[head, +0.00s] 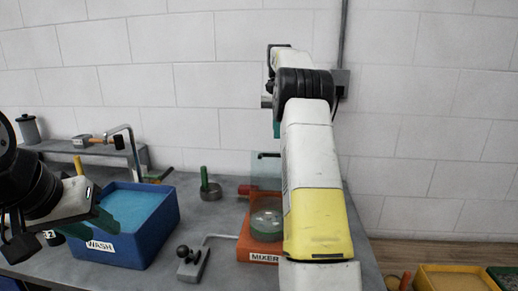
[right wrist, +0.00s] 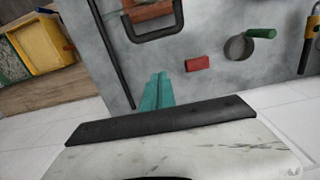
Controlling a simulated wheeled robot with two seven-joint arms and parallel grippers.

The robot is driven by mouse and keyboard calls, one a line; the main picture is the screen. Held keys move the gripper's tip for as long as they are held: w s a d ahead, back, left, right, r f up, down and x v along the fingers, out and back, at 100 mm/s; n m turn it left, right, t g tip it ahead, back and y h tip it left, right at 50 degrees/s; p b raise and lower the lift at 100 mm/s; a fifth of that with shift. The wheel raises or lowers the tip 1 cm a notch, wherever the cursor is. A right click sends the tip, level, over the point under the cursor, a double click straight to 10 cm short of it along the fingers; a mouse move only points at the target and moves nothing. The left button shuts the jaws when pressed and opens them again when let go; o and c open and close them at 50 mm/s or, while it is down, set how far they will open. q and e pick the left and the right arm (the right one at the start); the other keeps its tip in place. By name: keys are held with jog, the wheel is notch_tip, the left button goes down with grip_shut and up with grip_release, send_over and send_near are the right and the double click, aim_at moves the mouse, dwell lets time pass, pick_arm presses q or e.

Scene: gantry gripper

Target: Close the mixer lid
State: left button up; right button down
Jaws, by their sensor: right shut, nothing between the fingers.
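The orange mixer (head: 262,243) stands on the grey bench, with a round pale part in its opening. Its clear lid (head: 266,171) stands raised at the back, with a black handle (head: 269,155) at its top. My right arm hides the mixer's right side. My right gripper (head: 277,130) is above and behind the lid, shut and empty. In the right wrist view its teal fingers (right wrist: 158,80) are together, apart from the black handle (right wrist: 155,34). My left gripper (head: 92,228) is by the left side of the blue wash bin; its finger gap is unclear.
The blue WASH bin (head: 155,232) stands left of the mixer. A small lever block (head: 192,262) is in front, and a round pan with a green handle (head: 209,190) behind. A red block (right wrist: 197,63) lies near the back edge. A yellow bin (head: 455,280) is at right.

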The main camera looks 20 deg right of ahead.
jog(key=s+a+f, duration=0.1)
jog(key=s+f, duration=0.2)
jog(key=f, duration=0.2)
jog(key=shift+s+a, duration=0.3)
jog(key=shift+a, duration=0.1)
jog(key=shift+r, duration=0.1)
